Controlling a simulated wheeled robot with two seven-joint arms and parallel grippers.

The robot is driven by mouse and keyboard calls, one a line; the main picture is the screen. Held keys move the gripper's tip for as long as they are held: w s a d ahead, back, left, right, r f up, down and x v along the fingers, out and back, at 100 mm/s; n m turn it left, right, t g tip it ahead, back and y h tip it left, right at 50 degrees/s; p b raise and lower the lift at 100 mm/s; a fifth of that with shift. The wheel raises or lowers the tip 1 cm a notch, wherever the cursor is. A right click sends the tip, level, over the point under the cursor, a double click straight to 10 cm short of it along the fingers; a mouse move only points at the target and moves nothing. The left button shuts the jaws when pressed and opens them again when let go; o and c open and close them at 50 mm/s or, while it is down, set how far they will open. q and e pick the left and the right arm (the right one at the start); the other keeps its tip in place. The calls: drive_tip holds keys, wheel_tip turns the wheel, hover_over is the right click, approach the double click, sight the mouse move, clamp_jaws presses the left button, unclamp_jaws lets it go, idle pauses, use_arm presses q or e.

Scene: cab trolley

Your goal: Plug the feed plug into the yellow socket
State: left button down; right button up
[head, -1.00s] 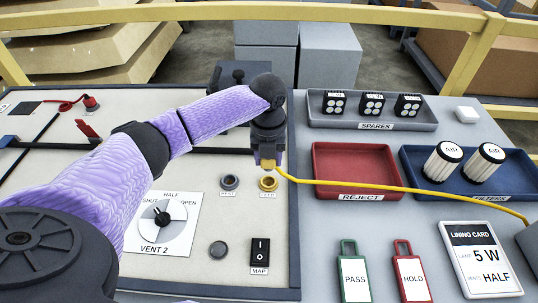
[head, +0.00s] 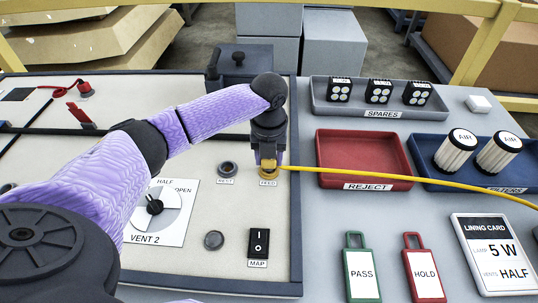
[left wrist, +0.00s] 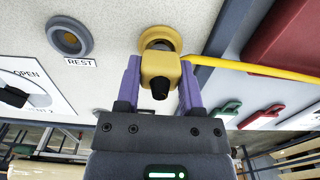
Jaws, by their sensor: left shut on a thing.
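The yellow feed plug (left wrist: 160,70) with its yellow cable is held between the fingers of my left gripper (left wrist: 158,88). In the head view my left gripper (head: 268,160) points down at the yellow socket (head: 268,177), labelled FEED. The yellow socket (left wrist: 158,38) shows as a ring right behind the plug in the left wrist view. The plug is lined up with the ring and appears to touch it; how deep it sits cannot be told. The grey REST socket (head: 228,168) is empty, to the left. My right gripper is not in view.
The yellow cable (head: 420,178) runs right across the red REJECT tray (head: 364,139) and the blue FILTERS tray (head: 433,150). VENT 2 dial (head: 155,205), a round button (head: 214,240) and the MAP switch (head: 259,242) lie nearer on the panel. PASS and HOLD tags lie at right.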

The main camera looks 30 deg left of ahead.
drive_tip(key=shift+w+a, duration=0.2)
use_arm(q)
drive_tip(key=shift+r+p, duration=0.1)
drive_tip(key=shift+p, duration=0.3)
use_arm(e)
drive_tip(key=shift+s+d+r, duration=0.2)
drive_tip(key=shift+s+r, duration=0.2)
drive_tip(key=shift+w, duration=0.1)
use_arm(q)
drive_tip(key=shift+p, duration=0.35)
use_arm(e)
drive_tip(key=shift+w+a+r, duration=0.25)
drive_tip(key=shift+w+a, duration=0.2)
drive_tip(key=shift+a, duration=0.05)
